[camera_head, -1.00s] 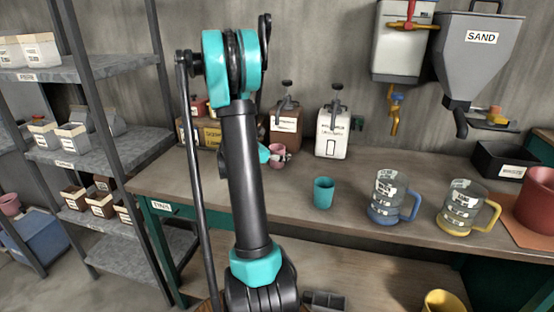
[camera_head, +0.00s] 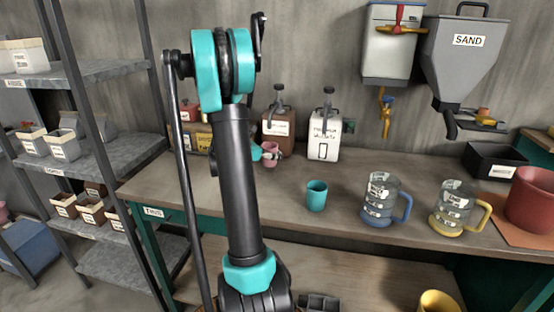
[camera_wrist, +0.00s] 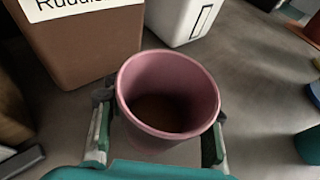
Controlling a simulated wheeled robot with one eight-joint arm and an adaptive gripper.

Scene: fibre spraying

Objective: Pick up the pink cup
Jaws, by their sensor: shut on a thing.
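The pink cup (camera_wrist: 168,98) is upright in the middle of the wrist view, with a dark brownish inside. My gripper (camera_wrist: 160,130) has one finger on each side of it and is shut on it. In the head view the pink cup (camera_head: 270,151) shows small beside my arm, in front of the brown dispenser. My gripper (camera_head: 258,152) is mostly hidden behind my arm there. I cannot tell whether the cup touches the bench.
A brown dispenser (camera_head: 276,129) and a white dispenser (camera_head: 325,139) stand close behind the cup. A teal cup (camera_head: 316,196), a blue-handled jug (camera_head: 381,199) and a yellow-handled jug (camera_head: 453,208) stand to the right on the bench (camera_head: 340,225). Shelves (camera_head: 125,158) stand at left.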

